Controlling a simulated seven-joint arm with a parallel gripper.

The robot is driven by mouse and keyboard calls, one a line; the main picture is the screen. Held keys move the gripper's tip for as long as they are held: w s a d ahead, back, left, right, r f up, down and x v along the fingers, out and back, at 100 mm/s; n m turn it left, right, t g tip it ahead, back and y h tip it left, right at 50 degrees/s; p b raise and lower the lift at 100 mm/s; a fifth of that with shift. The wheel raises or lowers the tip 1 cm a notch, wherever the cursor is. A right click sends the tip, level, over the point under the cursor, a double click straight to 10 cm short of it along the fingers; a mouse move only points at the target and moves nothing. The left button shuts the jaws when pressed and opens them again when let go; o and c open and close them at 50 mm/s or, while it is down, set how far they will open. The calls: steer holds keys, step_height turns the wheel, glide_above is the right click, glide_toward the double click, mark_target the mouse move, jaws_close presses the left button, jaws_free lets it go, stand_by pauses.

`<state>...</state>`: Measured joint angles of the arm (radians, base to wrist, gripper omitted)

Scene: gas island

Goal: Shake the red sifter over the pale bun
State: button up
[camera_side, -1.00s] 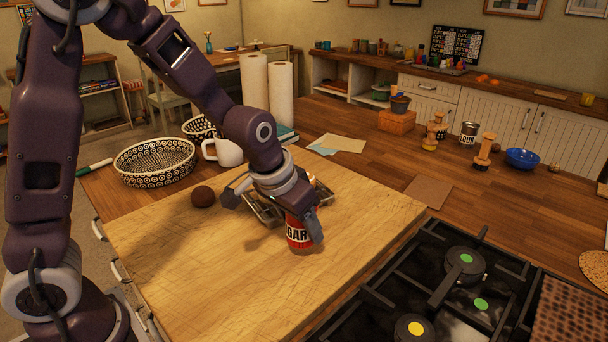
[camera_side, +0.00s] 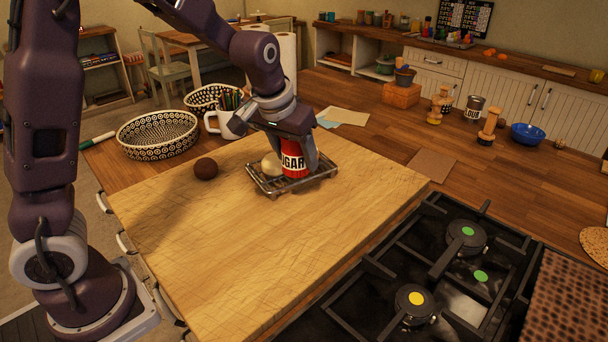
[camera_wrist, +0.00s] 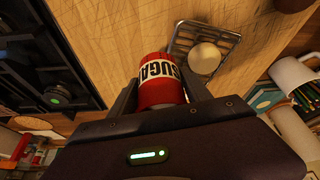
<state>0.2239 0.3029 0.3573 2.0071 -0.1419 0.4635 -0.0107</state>
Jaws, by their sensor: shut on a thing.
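The red sifter (camera_side: 294,163), a can with a white band lettered "SUGAR", is held upright between the fingers of my gripper (camera_side: 291,150). In the wrist view the sifter (camera_wrist: 160,82) sits between both fingers, and my gripper (camera_wrist: 160,92) is shut on it. The pale bun (camera_side: 271,162) sits on a wire rack (camera_side: 262,187) on the cutting board, just left of the sifter in the side view. The bun also shows in the wrist view (camera_wrist: 204,58), apart from the sifter. Whether the sifter touches the rack is hard to tell.
A dark brown ball (camera_side: 205,168) lies on the wooden board (camera_side: 215,245), left of the rack. A patterned basket (camera_side: 157,136) and a white mug with pencils (camera_side: 220,123) stand behind. The black stove (camera_side: 440,270) is at right. The board's front is clear.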

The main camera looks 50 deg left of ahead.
steer(key=w+a+r+n+y, duration=0.1)
steer(key=a+r+n, duration=0.2)
steer(key=a+r, duration=0.4)
steer(key=shift+w+a+r, duration=0.2)
steer(key=shift+w+a, duration=0.05)
steer(key=shift+a, duration=0.8)
steer(key=shift+f, duration=1.5)
steer(key=shift+d, duration=0.5)
steer(key=shift+a, duration=0.15)
